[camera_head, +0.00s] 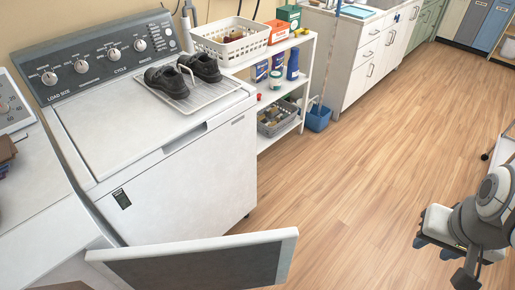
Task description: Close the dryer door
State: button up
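The dryer (35,165) is the white machine at the far left, cut off by the picture's edge. Its door (205,265) stands open and sticks out in front of the washer, at the bottom of the picture. I see its pale top edge and a dark grey face; its lower part is cut off. My gripper (464,277) is at the lower right, well apart from the door, with floor between them. Only part of the gripper shows, small and dark, so I cannot tell whether it is open or shut.
The white washer (200,175) stands beside the dryer, with dark shoes (185,75) on a rack on top. A white shelf (305,70) holds a basket, boxes and bottles. A blue bucket (318,118) stands by the cabinets. The wooden floor (370,170) in the middle is clear.

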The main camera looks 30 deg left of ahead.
aim_at(253, 260)
jog(key=z, duration=0.05)
jog(key=i, duration=3.6)
jog(key=u, duration=3.4)
jog(key=k, duration=0.1)
jog(key=u, duration=1.6)
jog(key=i, duration=1)
